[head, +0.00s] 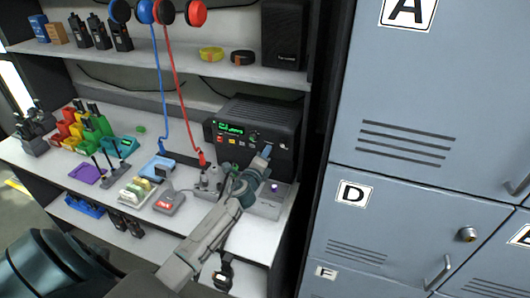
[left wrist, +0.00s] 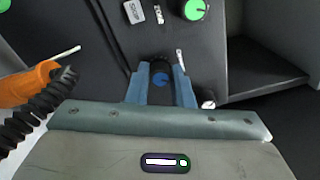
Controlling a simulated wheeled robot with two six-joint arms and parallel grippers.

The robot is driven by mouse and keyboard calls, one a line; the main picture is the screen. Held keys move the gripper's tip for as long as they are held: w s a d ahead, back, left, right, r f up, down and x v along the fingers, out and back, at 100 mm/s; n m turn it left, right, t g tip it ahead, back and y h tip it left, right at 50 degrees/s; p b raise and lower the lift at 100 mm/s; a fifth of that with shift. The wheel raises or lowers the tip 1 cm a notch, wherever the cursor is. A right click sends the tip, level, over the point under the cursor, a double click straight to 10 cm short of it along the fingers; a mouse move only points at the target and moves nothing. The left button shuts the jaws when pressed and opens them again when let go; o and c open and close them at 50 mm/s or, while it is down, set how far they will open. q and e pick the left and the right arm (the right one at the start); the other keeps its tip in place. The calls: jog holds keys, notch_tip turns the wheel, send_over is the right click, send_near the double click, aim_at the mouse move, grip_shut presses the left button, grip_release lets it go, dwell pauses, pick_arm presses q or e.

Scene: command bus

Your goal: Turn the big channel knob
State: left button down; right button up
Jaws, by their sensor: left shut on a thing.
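The black radio (head: 283,112) with a lit green display (head: 231,128) stands on the white counter at the back. My left gripper (head: 266,152) reaches the right side of its front face. In the left wrist view the two blue fingers (left wrist: 161,78) are closed around a dark round knob with a blue cap (left wrist: 160,79), which looks like the big channel knob. The fingers hide its sides, and its turn angle cannot be read. A separate knob with a green cap (left wrist: 193,9) is at the top of that view. My right gripper is not in view.
A red cord (head: 178,90) and a blue cord (head: 159,85) hang left of the radio. Colored trays and handheld radios crowd the counter's left. Blue-grey lockers (head: 400,185) stand close on the right. An orange part with a coiled black cord (left wrist: 30,85) is near my left wrist.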

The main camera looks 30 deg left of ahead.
pick_arm(q)
jog(key=shift+m+p, duration=0.4)
jog(key=shift+m, duration=0.7)
jog(key=shift+f, duration=0.1)
jog(key=c, duration=1.3)
grip_release()
jog(key=shift+s, duration=0.15)
jog(key=b+v, duration=0.2)
jog(key=v, duration=0.8)
jog(key=shift+s+d, duration=0.1)
jog(key=shift+s, duration=0.15)
